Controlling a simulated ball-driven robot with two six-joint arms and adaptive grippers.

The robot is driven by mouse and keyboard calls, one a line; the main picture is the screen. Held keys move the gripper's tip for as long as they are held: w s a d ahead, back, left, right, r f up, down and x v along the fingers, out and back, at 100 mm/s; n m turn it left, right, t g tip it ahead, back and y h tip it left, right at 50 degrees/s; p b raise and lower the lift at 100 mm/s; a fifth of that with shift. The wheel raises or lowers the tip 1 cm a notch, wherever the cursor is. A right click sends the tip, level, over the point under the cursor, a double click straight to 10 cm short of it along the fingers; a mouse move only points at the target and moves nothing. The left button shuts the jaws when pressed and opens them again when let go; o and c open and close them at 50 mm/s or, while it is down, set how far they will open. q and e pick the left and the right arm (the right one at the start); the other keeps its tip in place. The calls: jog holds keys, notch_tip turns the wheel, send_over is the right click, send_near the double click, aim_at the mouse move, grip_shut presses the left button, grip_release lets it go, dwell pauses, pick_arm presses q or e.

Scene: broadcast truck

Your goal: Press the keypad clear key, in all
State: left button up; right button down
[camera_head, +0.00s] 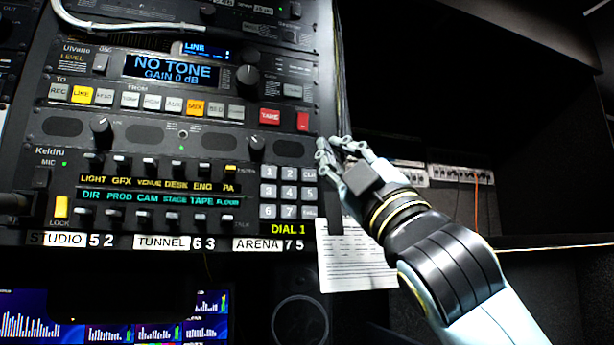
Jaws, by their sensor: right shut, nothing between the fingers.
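The keypad (268,191) is a block of pale grey keys at the lower right of the Keldru panel. Its clear key (309,174), with small lettering that looks like CLR, is in the top row at the right. My left gripper is not in view.
The upper panel has a row of buttons, a red TAKE key (269,117) and a NO TONE display (172,69). A ruled paper sheet (355,262) hangs below my right gripper. A patch panel (459,174) with an orange cable stands behind at right.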

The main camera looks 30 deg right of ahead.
aim_at(312, 171)
jog(key=w, duration=0.3)
jog(key=w+d, duration=0.1)
jog(key=w, duration=0.2)
jog(key=w+d+b, duration=0.1)
jog(key=w, duration=0.2)
jog(key=shift+f, duration=0.1)
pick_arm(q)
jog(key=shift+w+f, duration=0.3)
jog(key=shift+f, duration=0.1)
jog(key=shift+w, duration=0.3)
pick_arm(e)
jog(key=shift+w+d, duration=0.1)
dwell(0.7)
jog(key=shift+w, duration=0.3)
